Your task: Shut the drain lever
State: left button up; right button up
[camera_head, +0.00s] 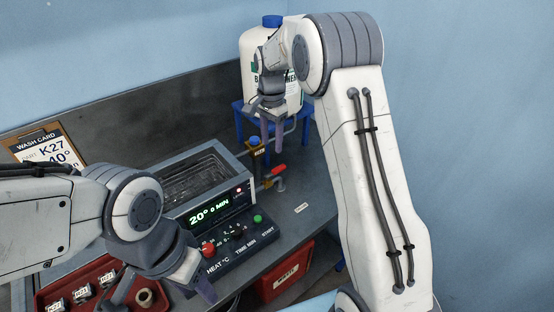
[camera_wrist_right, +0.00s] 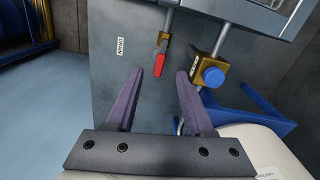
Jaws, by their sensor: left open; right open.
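The drain lever (camera_head: 279,169) has a red handle on a small brass valve at the right side of the bath unit. In the right wrist view the red lever (camera_wrist_right: 159,65) lies roughly in line with its pipe, just beyond my fingertips. My right gripper (camera_head: 265,135) is above and left of the lever in the head view, in front of the white bottle. It is open and empty; its purple fingers (camera_wrist_right: 170,78) are apart and do not visibly touch the lever. My left gripper (camera_head: 165,289) is open, over the front left of the bench by the control panel.
A brass valve with a blue knob (camera_wrist_right: 212,77) stands close to the lever. The white bottle (camera_head: 246,60) sits on a blue stand (camera_head: 239,119). A DRAIN label (camera_wrist_right: 121,47) marks the bench. A red bin (camera_head: 284,278) is below the bench; a red tray (camera_head: 50,292) is front left.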

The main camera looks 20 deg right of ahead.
aim_at(279, 167)
jog(key=shift+m, duration=0.8)
jog(key=d+f+p, duration=0.1)
jog(key=f, duration=0.2)
jog(key=w+d+f+p, duration=0.1)
jog(key=f, duration=0.2)
jog(key=d+f+p, duration=0.1)
jog(key=f, duration=0.3)
jog(key=shift+w+f, duration=0.1)
jog(key=shift+w, duration=0.25)
jog(key=shift+f, duration=0.7)
grip_shut()
jog(key=shift+w+r, duration=0.1)
